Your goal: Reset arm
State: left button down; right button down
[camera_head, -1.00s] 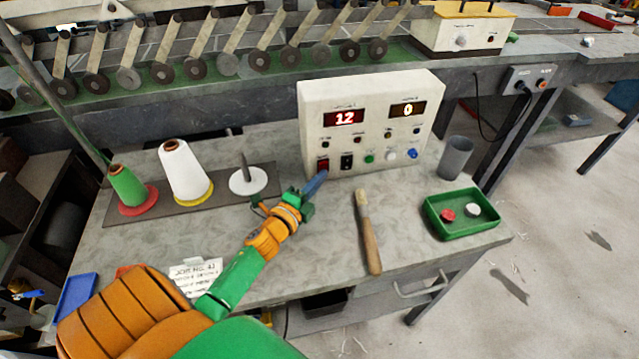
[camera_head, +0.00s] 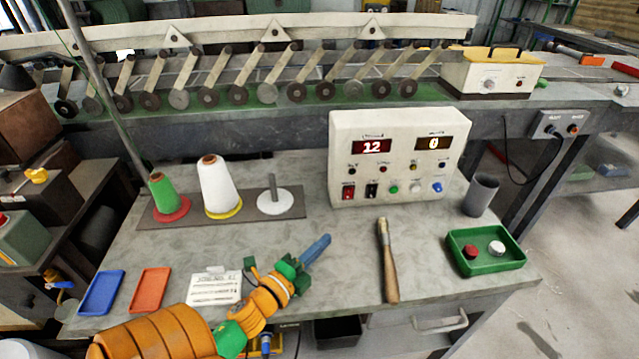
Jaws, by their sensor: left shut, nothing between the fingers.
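My left gripper (camera_head: 316,249) is shut, with its blue fingertips together and nothing between them. It hovers over the middle of the grey table (camera_head: 345,275), in front of the white control box (camera_head: 400,160) and apart from it. The box shows 12 on its left display and 0 on its right one, with a row of switches and buttons below. My left arm (camera_head: 250,308) comes in from the lower left in orange and green. My right gripper is not in view.
A green spool (camera_head: 163,192), a white spool (camera_head: 217,187) and an empty spindle (camera_head: 273,199) stand at the back left. Blue (camera_head: 102,293) and orange (camera_head: 150,291) trays and a paper card (camera_head: 214,288) lie in front. A brush (camera_head: 388,265), green tray (camera_head: 485,262) and grey cup (camera_head: 481,195) are at right.

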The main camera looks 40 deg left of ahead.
pick_arm(q)
jog(key=shift+s+d, duration=0.1)
jog(key=shift+s, duration=0.25)
jog(key=shift+w, duration=0.1)
